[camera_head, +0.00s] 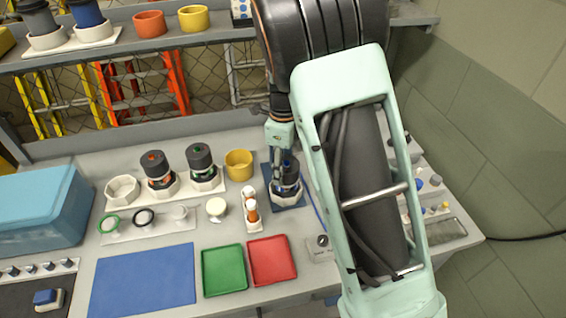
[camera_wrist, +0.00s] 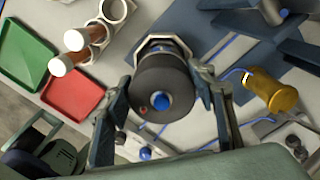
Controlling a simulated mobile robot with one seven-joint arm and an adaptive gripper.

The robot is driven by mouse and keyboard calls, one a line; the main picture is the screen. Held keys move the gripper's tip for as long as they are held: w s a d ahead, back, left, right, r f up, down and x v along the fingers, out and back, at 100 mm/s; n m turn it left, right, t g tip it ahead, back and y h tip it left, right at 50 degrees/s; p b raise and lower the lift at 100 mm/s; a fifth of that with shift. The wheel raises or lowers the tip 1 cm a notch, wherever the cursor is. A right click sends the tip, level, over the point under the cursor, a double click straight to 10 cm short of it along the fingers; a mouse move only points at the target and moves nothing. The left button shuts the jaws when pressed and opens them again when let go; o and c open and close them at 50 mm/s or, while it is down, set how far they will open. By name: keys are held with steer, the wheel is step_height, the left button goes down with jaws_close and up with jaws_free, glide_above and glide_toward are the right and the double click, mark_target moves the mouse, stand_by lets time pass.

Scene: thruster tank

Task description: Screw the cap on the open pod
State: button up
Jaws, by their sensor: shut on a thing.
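My gripper (camera_head: 285,160) reaches down over the pod (camera_head: 287,190) in the holder on a blue base, right of the table's middle. In the wrist view my gripper (camera_wrist: 162,100) has its two fingers on opposite sides of a dark round cap (camera_wrist: 150,78) with a blue centre, shut on it. The cap sits over the pod's pale holder (camera_wrist: 165,40). The pod under the cap is mostly hidden, and I cannot tell how far the cap is threaded. Two other capped pods, marked orange (camera_head: 157,172) and green (camera_head: 201,163), stand in a white rack.
A yellow cup (camera_head: 239,164) and a small rack of white-topped vials (camera_head: 251,208) stand left of the pod. Green (camera_head: 223,270) and red (camera_head: 271,261) trays lie in front. A gold cylinder (camera_wrist: 270,92) lies to the right in the wrist view. A blue mat (camera_head: 143,280) is bare.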

steer(key=m+p, duration=0.1)
steer(key=m, duration=0.1)
steer(key=s+m+p, duration=0.1)
steer(key=m+p, duration=0.1)
steer(key=shift+f+m, duration=0.2)
steer(key=shift+m, duration=0.1)
steer(key=shift+f+m, duration=0.15)
steer(key=shift+m, duration=0.25)
steer(key=o, duration=1.2)
steer(key=shift+w+a, duration=0.1)
steer(key=shift+c, duration=0.2)
steer(key=shift+w+r, duration=0.1)
steer(key=shift+r, duration=0.2)
